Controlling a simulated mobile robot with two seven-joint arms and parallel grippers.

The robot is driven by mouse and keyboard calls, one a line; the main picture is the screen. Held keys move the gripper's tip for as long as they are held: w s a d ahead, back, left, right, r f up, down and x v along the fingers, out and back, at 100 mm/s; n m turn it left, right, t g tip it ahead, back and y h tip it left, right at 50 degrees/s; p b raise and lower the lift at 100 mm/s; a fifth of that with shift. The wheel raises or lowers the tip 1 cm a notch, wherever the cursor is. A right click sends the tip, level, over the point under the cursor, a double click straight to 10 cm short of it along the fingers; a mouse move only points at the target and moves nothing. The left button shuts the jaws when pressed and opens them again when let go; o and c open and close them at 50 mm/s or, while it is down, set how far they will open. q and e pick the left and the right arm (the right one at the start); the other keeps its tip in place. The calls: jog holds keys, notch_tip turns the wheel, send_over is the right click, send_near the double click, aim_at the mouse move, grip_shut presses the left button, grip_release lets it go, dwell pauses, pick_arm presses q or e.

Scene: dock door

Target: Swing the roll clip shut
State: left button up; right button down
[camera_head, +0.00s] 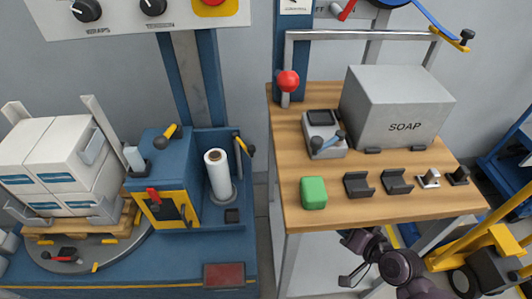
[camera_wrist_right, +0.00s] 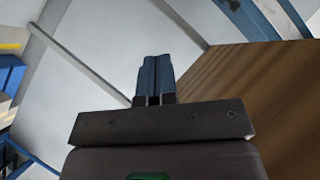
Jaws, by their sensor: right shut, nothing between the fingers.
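The white film roll (camera_head: 217,175) stands upright on a round base in the blue machine's open bay. Beside it on the right is a thin grey post with a yellow-and-black handled piece (camera_head: 246,148), which looks like the roll clip. It appears swung out from the roll; its exact angle is too small to tell. My right gripper (camera_wrist_right: 153,75) is shut and empty, its blue fingers together. In the head view my right arm is low, below the workbench's front edge, well to the right of the roll. My left gripper is not in view.
The wooden workbench (camera_head: 345,212) holds a SOAP box (camera_head: 398,108), a green block (camera_head: 314,192) and several small holders. A red-knobbed post (camera_head: 288,82) stands at its left edge. A loaded pallet (camera_head: 80,233) is at the left. A narrow gap separates machine and bench.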

pick_arm(q)
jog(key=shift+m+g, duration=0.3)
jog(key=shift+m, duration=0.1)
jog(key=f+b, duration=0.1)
jog(key=b, duration=0.1)
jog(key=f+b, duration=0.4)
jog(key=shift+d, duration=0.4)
pick_arm(e)
jog(key=w+a+r+m+y, duration=0.1)
jog(key=w+a+r+y, duration=0.1)
jog(key=w, duration=0.6)
jog(key=w+a+r+m+g+y, duration=0.1)
jog(key=w+a+r+m+y, duration=0.1)
jog(key=w, duration=0.6)
jog(key=a+r+y, duration=0.1)
jog(key=a+y, duration=0.1)
jog(key=y, duration=0.1)
jog(key=shift+w+a+m+y, duration=0.25)
jog(key=shift+w+m+y, duration=0.05)
jog(key=shift+w, duration=0.1)
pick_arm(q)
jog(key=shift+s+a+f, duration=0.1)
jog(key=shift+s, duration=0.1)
